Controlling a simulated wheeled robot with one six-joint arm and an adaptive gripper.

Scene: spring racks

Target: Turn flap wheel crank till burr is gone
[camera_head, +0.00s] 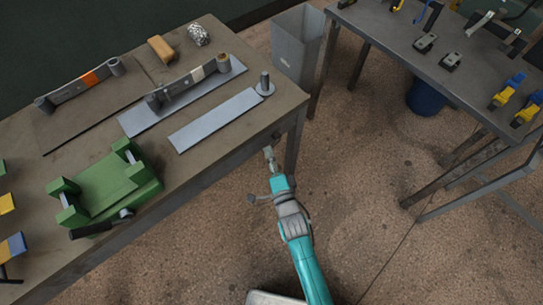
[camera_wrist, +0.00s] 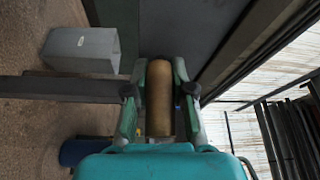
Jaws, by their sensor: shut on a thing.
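In the wrist view my gripper (camera_wrist: 158,92) is shut on a tan, rounded handle (camera_wrist: 160,100), one finger on each side. I take it for the crank's handle, but the rest of the crank is hidden. In the head view my gripper (camera_head: 269,152) is at the right front edge of the workbench (camera_head: 225,155), beside a small dark fitting (camera_head: 278,135) on that edge. The handle cannot be made out there. I cannot make out the flap wheel or the burr in either view.
On the workbench lie leaf springs (camera_head: 185,88), a flat steel strip (camera_head: 215,120), a tan block (camera_head: 160,48) and a green fixture (camera_head: 105,185). A grey bin (camera_head: 297,45) stands behind its right end. A second table (camera_head: 440,70) is at right, with open floor between.

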